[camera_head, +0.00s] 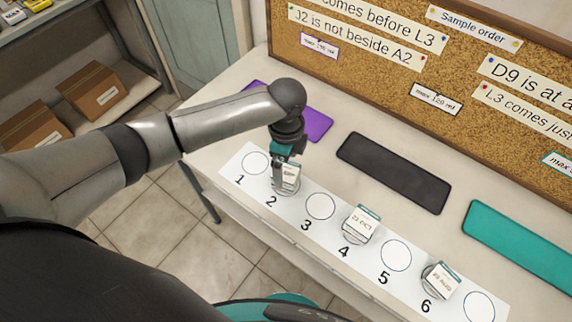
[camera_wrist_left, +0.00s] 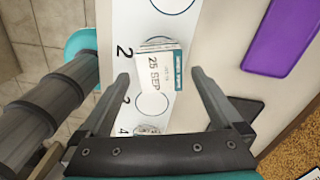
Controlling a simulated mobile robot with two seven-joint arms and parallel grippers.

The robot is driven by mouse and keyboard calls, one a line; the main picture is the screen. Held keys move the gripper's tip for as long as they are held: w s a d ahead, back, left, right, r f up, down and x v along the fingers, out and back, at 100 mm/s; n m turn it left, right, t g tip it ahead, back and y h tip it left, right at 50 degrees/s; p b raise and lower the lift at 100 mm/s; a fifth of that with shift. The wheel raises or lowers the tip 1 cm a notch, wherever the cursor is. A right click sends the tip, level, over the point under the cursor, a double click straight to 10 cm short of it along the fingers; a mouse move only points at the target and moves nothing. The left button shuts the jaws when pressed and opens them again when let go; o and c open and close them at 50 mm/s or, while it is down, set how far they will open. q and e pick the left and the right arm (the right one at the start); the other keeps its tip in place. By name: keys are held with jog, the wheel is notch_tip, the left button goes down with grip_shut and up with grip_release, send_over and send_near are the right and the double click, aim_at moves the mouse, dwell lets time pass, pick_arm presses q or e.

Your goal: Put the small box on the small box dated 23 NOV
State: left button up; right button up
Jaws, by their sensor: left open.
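A small white box (camera_wrist_left: 160,70) with a teal edge reads "25 SEP" in the left wrist view. It also shows in the head view (camera_head: 290,178) at circle 2, partly hidden by my gripper. My left gripper (camera_head: 284,160) points down over it. Its open fingers (camera_wrist_left: 160,74) lie on either side of the box in the wrist view; I cannot tell whether they touch it. Similar small boxes stand at circle 4 (camera_head: 361,223) and circle 6 (camera_head: 441,280), each on a round clear base. Their dates are too small to read surely. My right gripper is not in view.
The white numbered strip (camera_head: 325,231) runs along the bench's front edge. Circles 1, 3 and 5 are bare. Purple (camera_head: 315,124), black (camera_head: 393,171) and teal (camera_head: 520,238) mats lie behind. A corkboard (camera_head: 375,70) with notes stands at the back.

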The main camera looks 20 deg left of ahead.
aim_at(286, 170)
pick_arm(q)
notch_tip(286, 170, up, 11)
jog(key=p, duration=0.1)
jog(key=shift+f+p, duration=0.15)
jog(key=shift+p, duration=0.25)
